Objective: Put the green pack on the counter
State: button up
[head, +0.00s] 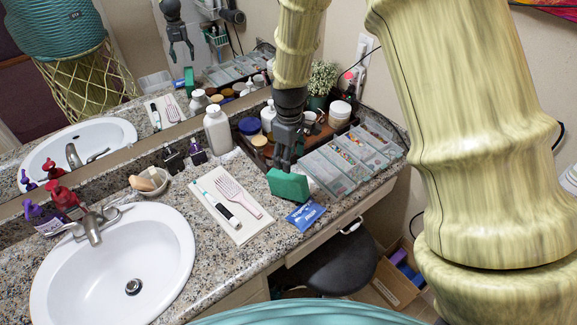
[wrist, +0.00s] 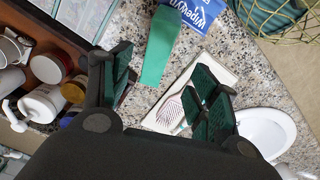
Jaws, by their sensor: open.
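The green pack (head: 289,185) stands on the granite counter (head: 262,245), between a blue packet and the clear organizer trays. My gripper (head: 285,165) is just above and behind it in the head view, pointing down. In the wrist view the green pack (wrist: 160,45) lies beyond the spread fingers of my gripper (wrist: 165,80), roughly between them in the picture. The fingers are open, with nothing between them. The mirror reflection shows a gap between the fingers and the pack.
The blue packet (head: 305,215) lies in front of the pack. Clear organizer trays (head: 335,170) and a wooden tray of jars (head: 258,141) are close by. A white mat (head: 222,207) with a hairbrush (head: 238,195) lies to the left, before the sink (head: 112,265). A dark stool (head: 340,264) is below.

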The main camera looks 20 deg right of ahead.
jog(key=shift+r+b, duration=0.35)
jog(key=shift+r, duration=1.4)
